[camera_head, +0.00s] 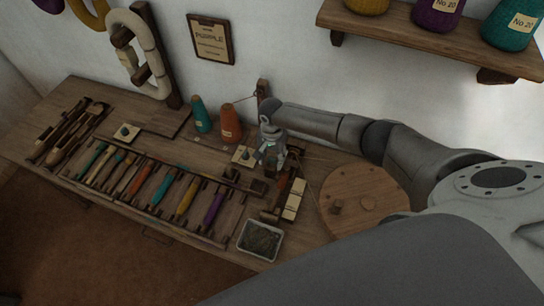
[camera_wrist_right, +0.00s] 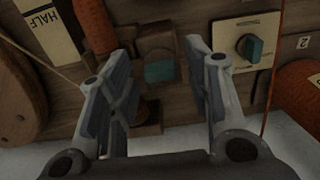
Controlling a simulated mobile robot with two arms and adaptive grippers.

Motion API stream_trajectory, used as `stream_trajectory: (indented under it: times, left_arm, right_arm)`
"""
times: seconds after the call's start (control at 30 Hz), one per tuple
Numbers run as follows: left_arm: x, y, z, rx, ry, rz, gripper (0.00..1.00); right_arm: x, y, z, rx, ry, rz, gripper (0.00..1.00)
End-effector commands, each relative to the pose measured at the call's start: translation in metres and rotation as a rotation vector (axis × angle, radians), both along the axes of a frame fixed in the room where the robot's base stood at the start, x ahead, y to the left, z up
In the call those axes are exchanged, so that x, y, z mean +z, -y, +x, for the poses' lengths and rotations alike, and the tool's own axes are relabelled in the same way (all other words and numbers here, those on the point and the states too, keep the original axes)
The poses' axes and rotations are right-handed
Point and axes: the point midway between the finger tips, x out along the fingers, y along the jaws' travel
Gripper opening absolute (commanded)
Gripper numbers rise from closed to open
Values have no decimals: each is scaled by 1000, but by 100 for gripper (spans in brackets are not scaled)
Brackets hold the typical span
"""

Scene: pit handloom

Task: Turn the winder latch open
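My right gripper (camera_head: 270,158) is over the workbench, pointing down, beside the winder's round wooden wheel (camera_head: 365,200). In the right wrist view its two fingers stand wide apart (camera_wrist_right: 158,78), with nothing held. Between and beyond them is a dark wooden block with a teal piece (camera_wrist_right: 160,70); I cannot tell for sure whether this is the winder latch. A teal knob (camera_wrist_right: 250,47) on a pale plate sits to the right, outside the fingers; the plate (camera_head: 243,155) shows in the head view. My left gripper is not in view.
An orange cone (camera_head: 231,124) and a teal cone (camera_head: 201,114) stand behind the gripper. A rack of coloured shuttles (camera_head: 160,185) lies to the left. A metal tray (camera_head: 260,240) is at the front edge. A shelf (camera_head: 430,36) with yarn hangs at upper right.

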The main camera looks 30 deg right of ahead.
Motion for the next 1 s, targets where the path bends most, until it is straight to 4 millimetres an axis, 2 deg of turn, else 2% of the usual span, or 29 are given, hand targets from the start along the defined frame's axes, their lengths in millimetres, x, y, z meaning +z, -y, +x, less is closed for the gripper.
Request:
stream_trajectory:
  times: [0.03, 0.3, 0.33, 0.67, 1.0]
  left_arm:
    - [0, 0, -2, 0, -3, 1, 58]
    - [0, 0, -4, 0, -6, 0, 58]
    - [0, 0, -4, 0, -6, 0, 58]
    - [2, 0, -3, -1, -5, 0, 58]
    - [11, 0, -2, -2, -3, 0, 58]
  right_arm:
    - [0, 0, 0, 0, 0, 0, 37]
    - [0, 0, 0, 0, 0, 0, 3]
    - [0, 0, 0, 0, 0, 0, 1]
    - [1, 1, 0, 53, -1, -1, 1]
    - [2, 0, 0, 297, -2, 0, 1]
